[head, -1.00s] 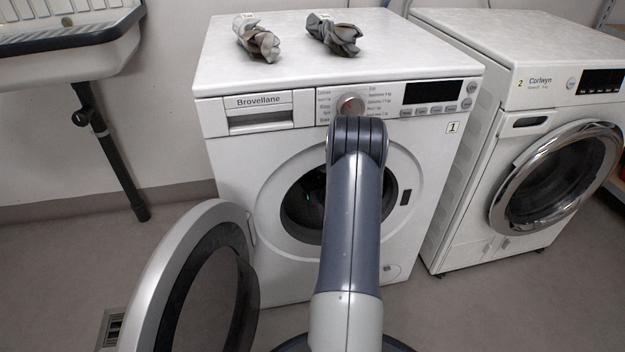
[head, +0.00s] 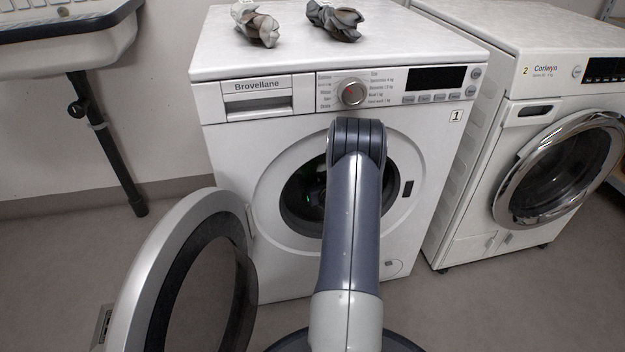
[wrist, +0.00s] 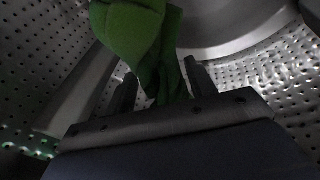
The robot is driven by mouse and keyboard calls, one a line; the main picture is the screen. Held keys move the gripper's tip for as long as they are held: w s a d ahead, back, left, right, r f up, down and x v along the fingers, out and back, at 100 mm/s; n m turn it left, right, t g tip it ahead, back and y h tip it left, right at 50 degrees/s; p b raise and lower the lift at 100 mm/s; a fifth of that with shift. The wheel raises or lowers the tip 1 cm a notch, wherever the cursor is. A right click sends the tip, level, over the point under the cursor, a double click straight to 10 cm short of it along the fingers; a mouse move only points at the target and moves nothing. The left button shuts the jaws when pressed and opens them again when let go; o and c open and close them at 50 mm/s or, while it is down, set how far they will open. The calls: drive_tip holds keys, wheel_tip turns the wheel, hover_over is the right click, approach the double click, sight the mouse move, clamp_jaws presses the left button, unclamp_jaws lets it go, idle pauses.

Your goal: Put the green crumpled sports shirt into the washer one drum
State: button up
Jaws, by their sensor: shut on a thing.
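The green crumpled shirt (wrist: 140,35) is between the two fingers of my gripper (wrist: 160,85) in the wrist view. The gripper is shut on it. Perforated drum walls (wrist: 40,50) surround both, so the gripper and shirt are inside a drum. In the head view my arm reaches toward the open round mouth of washer one (head: 305,195), marked "1", and hides part of it. The gripper and the shirt cannot be made out in the head view. Whether the shirt touches the drum wall is unclear.
Washer one's door (head: 150,270) stands open to the left. Two crumpled cloth bundles, one brownish grey (head: 258,28) and one dark grey (head: 335,22), lie on its top. Washer two (head: 560,170) stands at right, door shut. A sink (head: 65,45) is at the left.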

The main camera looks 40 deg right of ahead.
drive_tip(key=shift+f, duration=2.05)
drive_tip(key=o, duration=1.1)
drive_tip(key=shift+s+r, duration=0.1)
drive_tip(key=shift+p+v, duration=1.7)
drive_tip(key=shift+v, duration=3.6)
drive_tip(key=shift+r, duration=0.1)
